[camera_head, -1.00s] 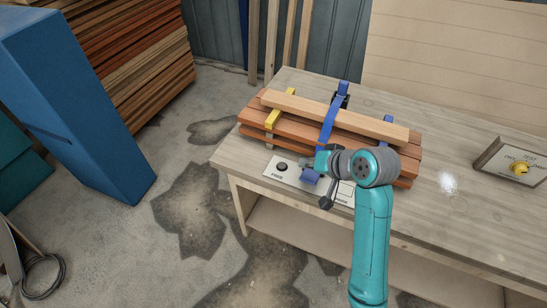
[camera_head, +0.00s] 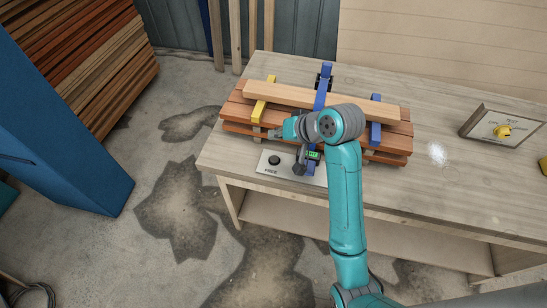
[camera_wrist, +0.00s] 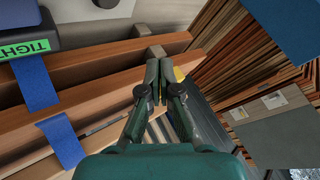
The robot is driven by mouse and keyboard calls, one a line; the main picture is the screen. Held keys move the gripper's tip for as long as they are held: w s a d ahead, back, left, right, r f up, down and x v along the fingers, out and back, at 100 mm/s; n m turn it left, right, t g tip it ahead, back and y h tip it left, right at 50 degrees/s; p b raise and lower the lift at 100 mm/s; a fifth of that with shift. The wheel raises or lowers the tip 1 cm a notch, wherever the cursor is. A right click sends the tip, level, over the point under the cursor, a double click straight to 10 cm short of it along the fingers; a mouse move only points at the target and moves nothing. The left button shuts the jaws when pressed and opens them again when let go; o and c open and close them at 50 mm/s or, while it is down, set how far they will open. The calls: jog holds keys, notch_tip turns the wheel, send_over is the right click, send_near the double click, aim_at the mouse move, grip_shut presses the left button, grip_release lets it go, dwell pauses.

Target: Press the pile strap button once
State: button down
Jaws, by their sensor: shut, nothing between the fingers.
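The pile of brown planks (camera_head: 235,113) lies on the workbench with a paler board on top. A blue strap (camera_head: 320,100) crosses it; blue strap pieces (camera_wrist: 38,82) also show in the wrist view. A white plate (camera_head: 262,166) in front of the pile bears a round black button (camera_head: 274,160) above the word FREE. A green label (camera_head: 313,155) lies to its right; in the wrist view a green label (camera_wrist: 24,48) reads TIGHT. My gripper (camera_head: 272,133) is shut and empty near the pile's front, apart from the button. Its fingertips (camera_wrist: 153,65) meet in the wrist view.
A yellow band (camera_head: 263,98) and a second blue band (camera_head: 375,125) are on the pile. A framed panel with a yellow knob (camera_head: 502,130) stands at the bench's right. Bare bench top (camera_head: 425,190) lies right of my arm. A blue cabinet (camera_head: 65,140) is at left.

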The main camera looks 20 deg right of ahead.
aim_at(276, 159)
jog(key=shift+f, duration=4)
jog(key=shift+f, duration=0.15)
jog(key=shift+f, duration=0.25)
jog(key=shift+f, duration=0.45)
jog(key=shift+r, duration=0.9)
